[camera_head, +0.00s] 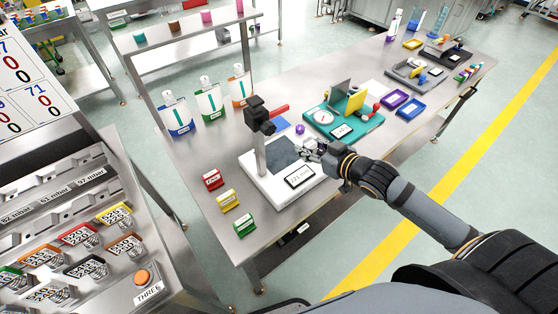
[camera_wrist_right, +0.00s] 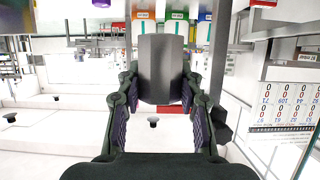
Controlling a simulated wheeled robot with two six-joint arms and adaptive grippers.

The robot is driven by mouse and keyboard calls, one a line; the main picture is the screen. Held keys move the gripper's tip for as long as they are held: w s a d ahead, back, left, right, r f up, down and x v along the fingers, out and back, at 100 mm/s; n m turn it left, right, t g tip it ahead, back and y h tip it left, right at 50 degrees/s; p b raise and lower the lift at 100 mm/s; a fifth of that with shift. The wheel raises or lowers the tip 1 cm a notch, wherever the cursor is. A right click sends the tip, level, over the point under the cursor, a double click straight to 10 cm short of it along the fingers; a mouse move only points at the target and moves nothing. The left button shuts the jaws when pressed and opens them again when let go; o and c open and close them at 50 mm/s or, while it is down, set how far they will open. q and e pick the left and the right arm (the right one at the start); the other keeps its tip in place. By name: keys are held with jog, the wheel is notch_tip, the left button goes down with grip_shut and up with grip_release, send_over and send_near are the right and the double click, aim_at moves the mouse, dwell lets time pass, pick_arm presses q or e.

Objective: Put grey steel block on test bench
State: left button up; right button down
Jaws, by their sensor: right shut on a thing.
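My right gripper (camera_head: 314,152) is above the right side of a white gauge stand (camera_head: 262,187) with a dark square plate (camera_head: 283,153), on the steel bench (camera_head: 340,165). The right wrist view shows the two fingers of this gripper (camera_wrist_right: 153,105) closed on a grey steel block (camera_wrist_right: 163,62), which is held between them. In the head view the block is hard to make out at the gripper. I cannot tell whether the block touches the plate. My left gripper is not in view.
A black-headed post (camera_head: 260,140) rises from the stand. Beside it are a teal tray (camera_head: 362,132), red (camera_head: 212,180) and green (camera_head: 243,224) small blocks, and several bottles (camera_head: 208,101) behind. A panel with an orange button (camera_head: 142,278) is at lower left.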

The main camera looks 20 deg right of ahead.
jog(key=w+a+f, duration=0.1)
jog(key=w+f, duration=0.1)
jog(key=w+a+f+b, duration=0.1)
jog(key=w+a+f, duration=0.1)
jog(key=w, duration=0.1)
jog(key=w+a+f, duration=0.2)
jog(key=w, duration=0.1)
jog(key=shift+f, duration=0.25)
jog(key=shift+w+a+f, duration=0.15)
jog(key=shift+w+f, duration=0.05)
jog(key=shift+f, duration=0.5)
jog(key=shift+w+a+f, duration=0.1)
jog(key=shift+w+f, duration=0.05)
jog(key=shift+f, duration=0.55)
jog(key=shift+w+a+f, duration=0.15)
jog(key=shift+w+f, duration=0.05)
jog(key=shift+f, duration=0.5)
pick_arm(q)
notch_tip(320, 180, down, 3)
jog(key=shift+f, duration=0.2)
pick_arm(e)
jog(key=shift+d, duration=0.1)
jog(key=shift+s, duration=0.1)
jog(key=shift+f+b, duration=0.2)
jog(key=shift+b, duration=0.1)
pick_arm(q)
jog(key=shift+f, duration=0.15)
pick_arm(e)
jog(key=c, duration=0.9)
grip_release()
